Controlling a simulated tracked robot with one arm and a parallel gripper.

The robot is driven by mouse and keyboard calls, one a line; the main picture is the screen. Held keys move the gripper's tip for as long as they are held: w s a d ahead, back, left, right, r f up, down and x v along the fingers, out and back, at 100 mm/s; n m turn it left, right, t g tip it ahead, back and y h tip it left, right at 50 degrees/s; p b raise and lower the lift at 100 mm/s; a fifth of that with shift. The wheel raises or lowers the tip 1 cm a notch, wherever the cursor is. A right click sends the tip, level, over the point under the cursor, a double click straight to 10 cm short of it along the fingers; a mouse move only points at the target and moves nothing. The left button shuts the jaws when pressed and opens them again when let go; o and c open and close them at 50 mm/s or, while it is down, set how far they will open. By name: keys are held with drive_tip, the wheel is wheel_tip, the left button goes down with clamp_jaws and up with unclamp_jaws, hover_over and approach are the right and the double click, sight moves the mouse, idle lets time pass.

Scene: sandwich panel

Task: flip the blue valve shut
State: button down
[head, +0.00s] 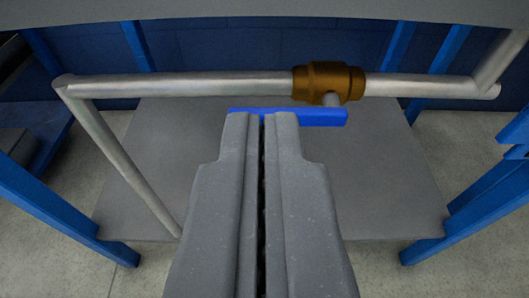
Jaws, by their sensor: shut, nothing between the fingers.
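The valve is a brass body (329,83) set in a grey horizontal pipe, right of centre in the head view. Its blue lever handle (318,117) lies roughly parallel to the pipe and extends left from below the body. My gripper (261,115) is shut and empty, pointing forward. Its fingertips overlap the left part of the blue handle in the picture and hide a little of it. I cannot tell whether they touch it.
The grey pipe (190,85) spans the view and bends at both ends. A grey panel (385,165) lies behind it. Blue frame posts (50,210) stand at left and right. Grey floor (400,275) shows beyond the panel.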

drive_tip(key=shift+w, duration=0.1)
idle(0.3)
drive_tip(key=w+f+b, duration=0.2)
drive_tip(key=w+f, duration=0.4)
drive_tip(key=w, duration=0.3)
drive_tip(key=shift+w+f, duration=0.25)
drive_tip(key=shift+d, duration=0.1)
idle(0.4)
